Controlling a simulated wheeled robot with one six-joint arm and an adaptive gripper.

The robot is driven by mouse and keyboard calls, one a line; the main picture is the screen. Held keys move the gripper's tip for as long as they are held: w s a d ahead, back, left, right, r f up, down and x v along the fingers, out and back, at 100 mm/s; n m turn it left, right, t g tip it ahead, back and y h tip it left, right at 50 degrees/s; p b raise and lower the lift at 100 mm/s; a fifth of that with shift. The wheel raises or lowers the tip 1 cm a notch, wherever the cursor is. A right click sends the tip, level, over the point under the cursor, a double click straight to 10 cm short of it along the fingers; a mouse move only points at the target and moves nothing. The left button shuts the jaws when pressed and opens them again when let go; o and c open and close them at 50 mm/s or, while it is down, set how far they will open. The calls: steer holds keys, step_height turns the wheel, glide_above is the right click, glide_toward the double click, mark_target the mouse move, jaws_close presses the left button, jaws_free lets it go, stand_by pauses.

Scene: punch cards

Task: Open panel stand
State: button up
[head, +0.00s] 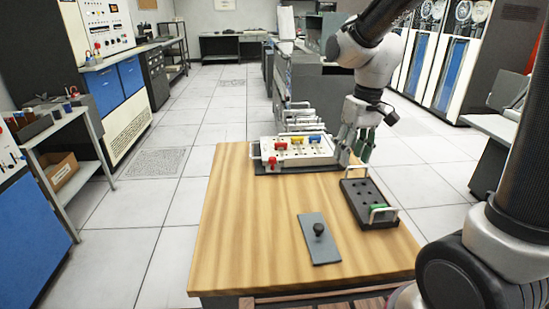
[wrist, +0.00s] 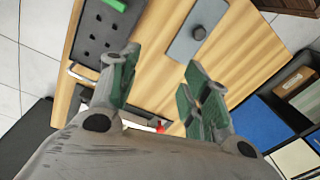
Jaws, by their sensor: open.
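A white panel (head: 297,157) with red, yellow and blue pieces stands on a dark base at the far edge of the wooden table. A dark block (head: 362,190) with rows of holes, a green piece and a pale wire handle lies at the table's right. I cannot tell for sure which one is the panel stand. My gripper (head: 362,148) is open and empty, just right of the white panel and above the table. In the wrist view my gripper (wrist: 158,78) hides most of the panel; the dark block (wrist: 92,32) is at upper left.
A grey plate (head: 314,248) with a black knob lies flat near the front of the wooden table (head: 240,230). It also shows in the wrist view (wrist: 184,45). The table's left side is clear. A cart (head: 75,160) and cabinets stand beyond it.

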steer(key=w+a+f+n+y, duration=0.1)
steer(key=w+a+f+n, duration=0.1)
steer(key=w+a+f, duration=0.5)
steer(key=w+a+f+n, duration=0.1)
steer(key=w+a+f, duration=0.35)
steer(key=w, duration=0.35)
steer(key=n+t+y, duration=0.1)
steer(key=n+t, duration=0.2)
glide_toward(273, 158)
step_height(273, 158, down, 2)
steer(key=x, duration=0.7)
steer(key=shift+w+a+f, duration=0.15)
steer(key=shift+w+a, duration=0.15)
steer(key=shift+w, duration=0.05)
jaws_close()
